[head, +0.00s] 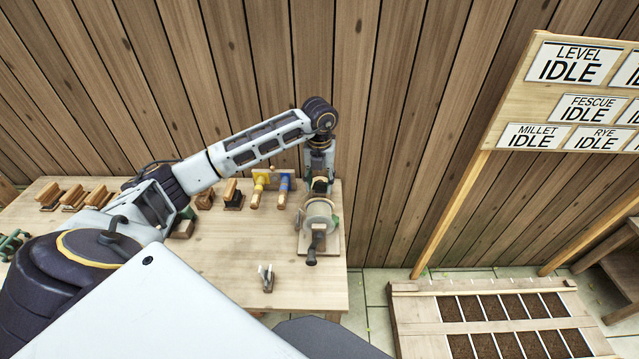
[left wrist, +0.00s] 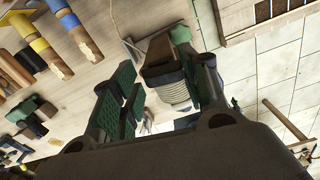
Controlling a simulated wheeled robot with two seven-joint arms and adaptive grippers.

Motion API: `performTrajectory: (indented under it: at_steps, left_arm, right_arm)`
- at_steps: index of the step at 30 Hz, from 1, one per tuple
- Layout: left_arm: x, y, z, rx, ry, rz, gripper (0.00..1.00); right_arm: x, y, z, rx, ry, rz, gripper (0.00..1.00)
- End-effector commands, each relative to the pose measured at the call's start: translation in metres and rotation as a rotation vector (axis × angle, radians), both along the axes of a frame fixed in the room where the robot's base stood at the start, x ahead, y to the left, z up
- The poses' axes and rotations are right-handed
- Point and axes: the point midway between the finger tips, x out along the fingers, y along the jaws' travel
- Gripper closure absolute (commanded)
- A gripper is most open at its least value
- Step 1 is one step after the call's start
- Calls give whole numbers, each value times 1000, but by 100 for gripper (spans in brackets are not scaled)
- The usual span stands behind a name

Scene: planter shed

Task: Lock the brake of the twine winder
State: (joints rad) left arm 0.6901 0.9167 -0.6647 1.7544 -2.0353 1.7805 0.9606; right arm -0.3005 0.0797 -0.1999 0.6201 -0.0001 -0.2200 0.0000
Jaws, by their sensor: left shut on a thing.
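The twine winder (head: 320,215) stands at the right end of the wooden table. It has a pale round drum, a crank with a dark knob (head: 311,257) towards the front and a green part on its right. My left gripper (head: 320,178) points down at the winder's back side, just behind the drum. In the left wrist view, the green-padded fingers of my left gripper (left wrist: 165,95) stand on either side of a brown and dark block (left wrist: 160,50), with the ribbed pale drum (left wrist: 176,95) beside it. The exact contact is partly hidden, and I cannot tell the brake's position. My right gripper is out of view.
Yellow and blue wood-ended tools (head: 257,190) lie left of the winder. Several wooden-handled blocks (head: 75,197) line the back of the table (head: 220,262). A small pronged item (head: 266,278) sits near the front. A sign board (head: 570,110) and seed bed (head: 430,310) stand right.

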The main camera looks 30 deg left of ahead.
Motion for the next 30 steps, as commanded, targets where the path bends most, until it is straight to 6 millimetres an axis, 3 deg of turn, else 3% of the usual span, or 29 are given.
performTrajectory:
  at_steps: [30]
  left_arm:
    - [1,1,-1,2,-4,-802,79]
  right_arm:
    - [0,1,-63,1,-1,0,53]
